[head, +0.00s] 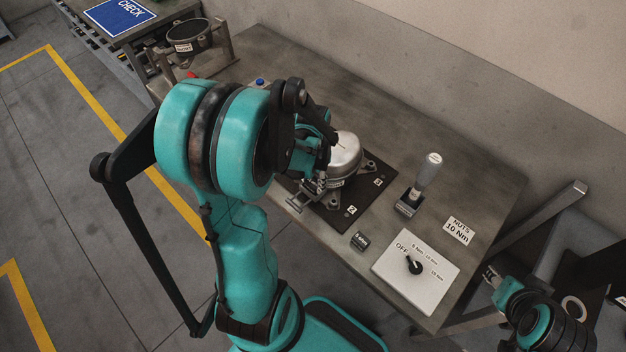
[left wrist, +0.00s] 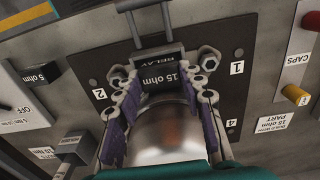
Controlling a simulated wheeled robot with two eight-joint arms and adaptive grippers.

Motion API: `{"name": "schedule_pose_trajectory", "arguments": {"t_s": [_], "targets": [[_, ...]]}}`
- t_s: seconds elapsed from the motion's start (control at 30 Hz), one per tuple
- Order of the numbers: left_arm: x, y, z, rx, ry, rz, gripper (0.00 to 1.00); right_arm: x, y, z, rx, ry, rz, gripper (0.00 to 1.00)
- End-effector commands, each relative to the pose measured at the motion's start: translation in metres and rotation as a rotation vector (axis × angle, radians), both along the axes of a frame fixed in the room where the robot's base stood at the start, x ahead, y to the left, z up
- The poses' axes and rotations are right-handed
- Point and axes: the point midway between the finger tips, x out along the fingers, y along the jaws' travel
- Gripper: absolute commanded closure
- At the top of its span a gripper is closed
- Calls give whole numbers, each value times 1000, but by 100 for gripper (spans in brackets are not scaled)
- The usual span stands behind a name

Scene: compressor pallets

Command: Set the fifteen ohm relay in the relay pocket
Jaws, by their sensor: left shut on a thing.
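In the left wrist view, the fifteen ohm relay (left wrist: 170,78), a dark block with a white "15 ohm" label, sits between my left gripper's purple-padded fingertips (left wrist: 165,95). The gripper is shut on it. The relay pocket, marked RELAY (left wrist: 158,54), is right at the relay's far edge; whether the relay is seated in it I cannot tell. The silver compressor dome (left wrist: 165,130) shows below the relay and also in the head view (head: 345,150). There my left gripper (head: 322,184) is beside the dome, the relay hidden. My right gripper (head: 490,274) is at lower right, its jaws unclear.
The compressor stands on a dark numbered plate (head: 372,192). Another dark ohm-labelled block (head: 360,241) lies near the table's front edge, beside a white dial panel (head: 415,272). An upright tool (head: 425,180) stands to the right. The table's back (head: 400,105) is clear.

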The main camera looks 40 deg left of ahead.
Motion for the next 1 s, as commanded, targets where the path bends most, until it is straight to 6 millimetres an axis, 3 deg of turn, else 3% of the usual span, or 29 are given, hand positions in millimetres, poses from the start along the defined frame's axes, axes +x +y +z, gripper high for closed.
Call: {"name": "schedule_pose_trajectory", "arguments": {"t_s": [0.17,0.2,0.27,0.3,0.67,0.77,1.0], "targets": [[0,0,-4,0,0,0,90,0,0,-4,0,0,0,60],[0,0,-4,0,0,0,59,0,0,-4,0,0,0,60],[0,0,-3,0,0,0,43,0,0,-3,0,0,0,60],[0,0,-3,0,0,0,41,0,0,-3,0,0,0,60],[0,0,2,0,0,0,41,0,0,2,0,0,0,60],[0,0,17,0,0,0,41,0,0,7,0,0,0,60],[-1,0,71,0,0,0,41,0,0,26,0,0,0,60]]}}
